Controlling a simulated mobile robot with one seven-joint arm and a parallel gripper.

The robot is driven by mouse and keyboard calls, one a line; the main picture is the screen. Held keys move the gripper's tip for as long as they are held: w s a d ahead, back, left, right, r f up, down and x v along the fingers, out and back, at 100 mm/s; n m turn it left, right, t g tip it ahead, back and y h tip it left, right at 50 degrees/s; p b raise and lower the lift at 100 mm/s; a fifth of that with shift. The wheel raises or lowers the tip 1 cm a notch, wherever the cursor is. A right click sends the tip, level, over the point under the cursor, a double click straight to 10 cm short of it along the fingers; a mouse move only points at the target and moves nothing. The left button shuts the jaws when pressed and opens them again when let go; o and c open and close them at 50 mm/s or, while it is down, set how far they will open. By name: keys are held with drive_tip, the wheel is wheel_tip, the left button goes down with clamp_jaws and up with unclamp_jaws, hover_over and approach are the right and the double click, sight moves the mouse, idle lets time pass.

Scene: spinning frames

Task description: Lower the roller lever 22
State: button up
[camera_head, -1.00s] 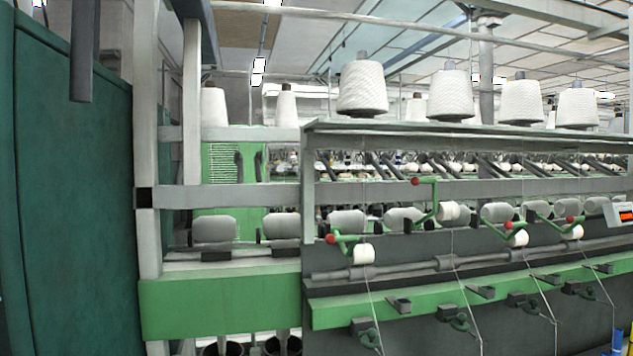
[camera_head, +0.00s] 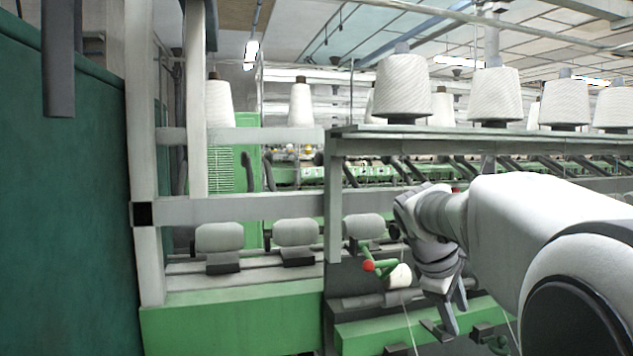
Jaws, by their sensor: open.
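A green roller lever with a red knob (camera_head: 368,266) sits low at the left end of the machine, beside a small white yarn roll (camera_head: 400,277). A second red knob (camera_head: 456,189) shows higher up, just above my arm; the rest of its lever is hidden behind the arm. No number shows on either lever, so I cannot tell which is 22. My gripper (camera_head: 455,313) is open and empty, pointing down in front of the machine, to the right of the low lever and below the high knob.
A green lower rail (camera_head: 230,318) and grey shelf (camera_head: 480,132) with large white cones (camera_head: 404,88) span the machine. Grey rollers (camera_head: 296,232) line the middle. A dark green cabinet (camera_head: 70,200) stands close at left. My arm hides the right part.

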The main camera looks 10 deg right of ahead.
drive_tip(key=w+d+r+n+g+h+p, duration=0.1)
drive_tip(key=w+d+r+n+h+p, duration=0.1)
drive_tip(key=w+r+n+h, duration=0.35)
drive_tip(key=w+d+r+n+h+p, duration=0.2)
drive_tip(key=w+r+h+p, duration=0.1)
drive_tip(key=w+r, duration=0.55)
drive_tip(key=w+a+r+n+h+p, duration=0.1)
drive_tip(key=w+a+r+n+h, duration=0.25)
drive_tip(key=w+a, duration=0.3)
drive_tip(key=shift+t, duration=0.4)
drive_tip(key=w+d+p, duration=0.1)
drive_tip(key=d, duration=0.5)
drive_tip(key=w+d+p, duration=0.1)
drive_tip(key=d, duration=0.4)
drive_tip(key=d+p, duration=0.1)
drive_tip(key=d, duration=0.5)
drive_tip(key=shift+w+d+f, duration=0.35)
drive_tip(key=shift+w+f, duration=0.05)
clamp_jaws()
